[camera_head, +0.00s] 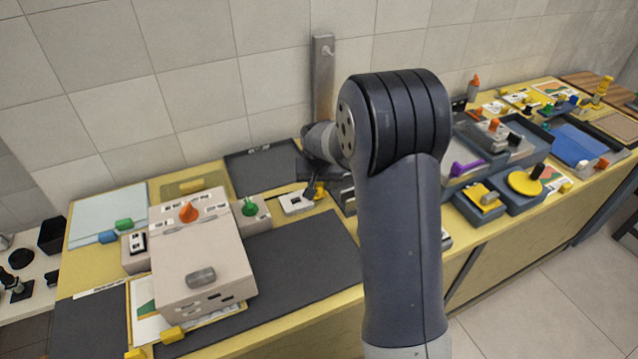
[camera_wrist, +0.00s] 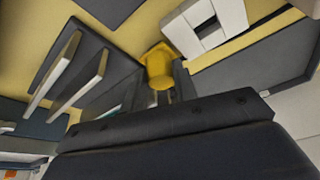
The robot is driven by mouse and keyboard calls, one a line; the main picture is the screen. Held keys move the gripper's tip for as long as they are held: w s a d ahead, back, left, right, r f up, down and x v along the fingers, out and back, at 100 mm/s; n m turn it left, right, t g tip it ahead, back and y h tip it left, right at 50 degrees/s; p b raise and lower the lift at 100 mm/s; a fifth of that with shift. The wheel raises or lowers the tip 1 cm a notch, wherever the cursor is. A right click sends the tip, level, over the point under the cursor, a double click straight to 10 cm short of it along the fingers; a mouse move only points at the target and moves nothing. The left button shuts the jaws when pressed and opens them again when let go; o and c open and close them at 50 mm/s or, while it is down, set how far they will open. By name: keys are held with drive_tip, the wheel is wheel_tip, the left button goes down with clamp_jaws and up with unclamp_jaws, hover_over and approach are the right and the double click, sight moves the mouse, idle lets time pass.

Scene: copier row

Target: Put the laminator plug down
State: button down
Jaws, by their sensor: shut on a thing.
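The laminator plug, as I take it, is the small yellow piece (camera_wrist: 160,66) between my gripper's fingertips (camera_wrist: 160,86) in the wrist view. My gripper is shut on it. In the head view a bit of the yellow plug (camera_head: 319,190) shows beside my gripper (camera_head: 311,189), low over the yellow table; my arm hides part of this. I cannot tell whether the plug touches the table. A white block with a dark square opening (camera_head: 296,203) lies just left of the plug; it also shows in the wrist view (camera_wrist: 207,24).
A beige machine with an orange knob (camera_head: 200,250) stands at the left, with a green-knobbed box (camera_head: 250,211) beside it. A dark mat (camera_head: 300,258) is bare in front. Grey trays (camera_head: 512,190) with small objects fill the right. A tiled wall stands behind.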

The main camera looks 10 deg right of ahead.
drive_tip(key=c, duration=1.1)
unclamp_jaws()
drive_tip(key=shift+r, duration=0.25)
drive_tip(key=v, duration=1.1)
drive_tip(key=shift+s+r, duration=0.15)
drive_tip(key=shift+r, duration=0.2)
drive_tip(key=shift+f, duration=0.15)
drive_tip(key=x, duration=1.2)
drive_tip(key=shift+f, duration=0.35)
wheel_tip(320, 180, up, 3)
drive_tip(key=shift+f, duration=0.2)
drive_tip(key=shift+r, duration=0.55)
